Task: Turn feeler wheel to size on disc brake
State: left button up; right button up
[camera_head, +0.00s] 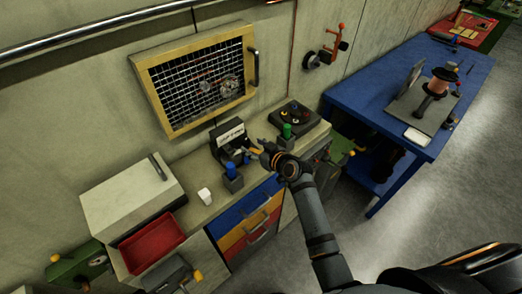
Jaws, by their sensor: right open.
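My right gripper (258,150) is over the counter, its arm coming in from the bottom right. Its fingers are apart and point left, at the right side of a black device (228,137) with a white label. This device may carry the feeler wheel and disc brake, but the parts are too small to tell. The gripper partly covers its right side, and I cannot tell whether they touch. A blue-topped block (231,173) stands in front of it. A dark plate (300,112) with coloured spots and a green knob (287,131) lies to the right. My left gripper is not in view.
A yellow-framed mesh panel (162,127) hangs on the wall behind. A white cup (205,195), a grey box (120,197) and a red tray (150,241) are to the left. A blue table (385,75) stands at right, with open floor beside it.

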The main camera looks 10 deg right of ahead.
jog(key=v, duration=0.6)
